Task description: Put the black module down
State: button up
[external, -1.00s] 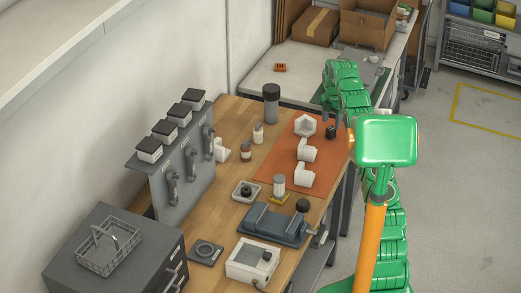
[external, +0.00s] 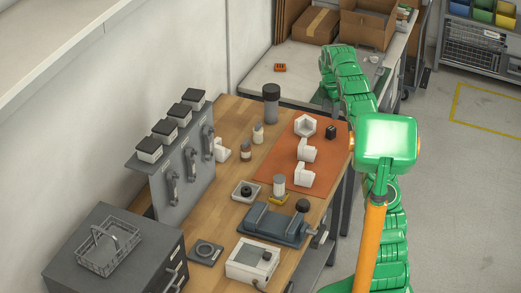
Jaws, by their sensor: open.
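The black module (external: 331,132) is a small dark block. It stands on the orange mat (external: 275,165) near the mat's right edge, to the right of a white hexagonal part (external: 305,125). My gripper (external: 328,94) is above and behind the module in the picture, apart from it. It is open and empty. Its fingers are small and hard to make out against my green arm.
White angled fittings (external: 306,150) stand on the mat close by. A dark cylinder (external: 271,104) and small bottles (external: 258,133) are to the left. A blue-grey vise (external: 275,224) sits in front. A grey panel with handles (external: 182,160) stands at the left.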

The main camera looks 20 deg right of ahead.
jog(key=s+a+r+m, duration=0.3)
jog(key=s+a+r, duration=0.1)
jog(key=s, duration=0.5)
jog(key=s+a+r+m, duration=0.4)
jog(key=s, duration=0.5)
jog(key=s+a+r+m, duration=0.3)
jog(key=s+a+r, duration=0.1)
jog(key=s, duration=0.5)
jog(key=s+a+f+m, duration=0.2)
jog(key=s+m, duration=0.1)
jog(key=s, duration=0.7)
jog(key=s+a+f+m+g, duration=0.1)
jog(key=s+a+f+m, duration=0.1)
jog(key=s, duration=0.9)
jog(key=s+a+f+m, duration=0.2)
jog(key=s+m, duration=0.2)
jog(key=s, duration=0.7)
jog(key=shift+s+a+f, duration=0.25)
jog(key=shift+a+f, duration=0.05)
jog(key=shift+f, duration=0.1)
